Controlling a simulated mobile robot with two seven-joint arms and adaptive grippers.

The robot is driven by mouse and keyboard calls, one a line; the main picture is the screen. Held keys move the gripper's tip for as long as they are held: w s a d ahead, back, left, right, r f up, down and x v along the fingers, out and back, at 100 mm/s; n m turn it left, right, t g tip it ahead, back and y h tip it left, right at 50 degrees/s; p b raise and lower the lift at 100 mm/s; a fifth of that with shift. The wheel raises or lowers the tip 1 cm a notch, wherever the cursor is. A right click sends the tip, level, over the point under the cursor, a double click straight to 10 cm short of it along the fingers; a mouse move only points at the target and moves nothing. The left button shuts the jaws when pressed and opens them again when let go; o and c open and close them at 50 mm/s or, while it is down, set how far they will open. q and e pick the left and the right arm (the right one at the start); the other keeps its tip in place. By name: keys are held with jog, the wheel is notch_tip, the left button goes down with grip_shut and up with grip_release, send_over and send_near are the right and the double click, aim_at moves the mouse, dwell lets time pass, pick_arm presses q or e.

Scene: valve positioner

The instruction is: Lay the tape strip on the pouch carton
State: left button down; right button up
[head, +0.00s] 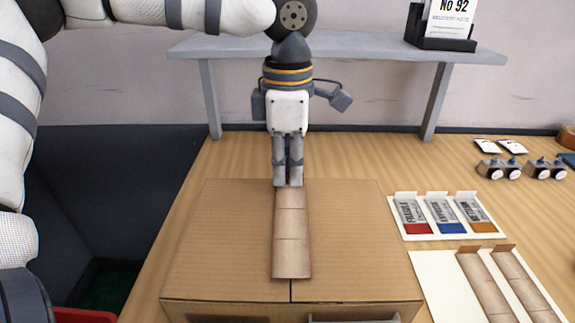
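The pouch carton (220,240) is a brown cardboard box on the wooden table, with a seam down the middle of its top. A tan tape strip (291,235) extends along this seam, its near end short of the carton's front edge. My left gripper (288,184) points down over the far part of the carton. Its fingers are close together at the strip's far end and appear to pinch it. Whether the whole strip touches the carton is hard to tell. My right gripper is not in view.
Right of the carton, more tape strips (484,287) lie on a white sheet (435,284). Behind them is a card with several labelled pouches (446,216). Small wheeled metal parts (502,168) sit farther right. A grey shelf (385,47) with a sign (448,20) stands behind.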

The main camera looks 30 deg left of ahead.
pick_arm(q)
jog(key=shift+f, duration=0.15)
dwell(0.6)
jog(key=c, duration=2.3)
grip_release()
jog(key=o, duration=0.6)
